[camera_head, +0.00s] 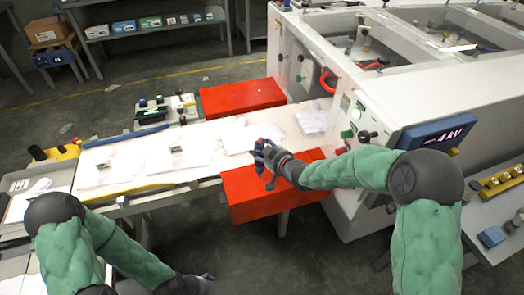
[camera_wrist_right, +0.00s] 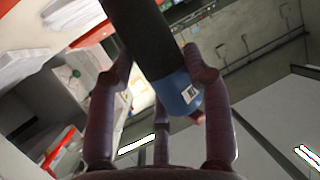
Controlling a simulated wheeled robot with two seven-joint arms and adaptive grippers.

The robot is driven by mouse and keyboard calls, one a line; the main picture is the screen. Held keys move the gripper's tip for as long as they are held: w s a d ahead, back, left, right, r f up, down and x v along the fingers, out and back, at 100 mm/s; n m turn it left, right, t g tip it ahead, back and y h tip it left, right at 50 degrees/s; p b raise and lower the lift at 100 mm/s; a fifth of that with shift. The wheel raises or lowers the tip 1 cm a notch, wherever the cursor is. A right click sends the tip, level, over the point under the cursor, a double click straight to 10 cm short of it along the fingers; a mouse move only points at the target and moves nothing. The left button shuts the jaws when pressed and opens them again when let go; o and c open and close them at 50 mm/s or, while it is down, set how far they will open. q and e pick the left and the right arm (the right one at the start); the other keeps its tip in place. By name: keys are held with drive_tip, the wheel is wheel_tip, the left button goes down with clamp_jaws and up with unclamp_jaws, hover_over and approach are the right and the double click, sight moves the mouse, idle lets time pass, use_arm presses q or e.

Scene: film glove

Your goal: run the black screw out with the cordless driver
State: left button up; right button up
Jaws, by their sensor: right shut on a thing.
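My right gripper (camera_head: 268,160) is shut on the cordless driver (camera_head: 259,146), above the front edge of the white bench near the front red cover. In the right wrist view the driver is a dark cylinder with a blue end band (camera_wrist_right: 179,93) and a small red part, between the purple-brown fingers (camera_wrist_right: 160,85). In the head view it looks roughly upright. I cannot make out the black screw in either view. My left gripper (camera_head: 205,279) hangs low at the bottom of the head view, in front of the bench; its fingers are too small to read.
Red covers (camera_head: 242,96) lie at the back and front (camera_head: 262,194) of the bench. Clear film packs (camera_head: 313,121) lie on the white surface. A large white machine (camera_head: 340,60) with a blue display (camera_head: 437,133) stands at right. Open floor (camera_head: 200,235) is at front.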

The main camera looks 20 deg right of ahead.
sight(262, 143)
drive_tip(key=shift+s+a+f, duration=0.1)
drive_tip(key=shift+s+f, duration=0.05)
drive_tip(key=shift+f, duration=0.35)
drive_tip(key=shift+c, duration=0.5)
clamp_jaws()
drive_tip(key=shift+r+p, duration=0.3)
drive_tip(key=shift+r, duration=0.6)
drive_tip(key=shift+r+p, duration=0.4)
drive_tip(key=shift+r, duration=0.35)
drive_tip(key=shift+r+p, duration=1.1)
drive_tip(key=shift+r, duration=0.7)
drive_tip(key=shift+f, duration=0.1)
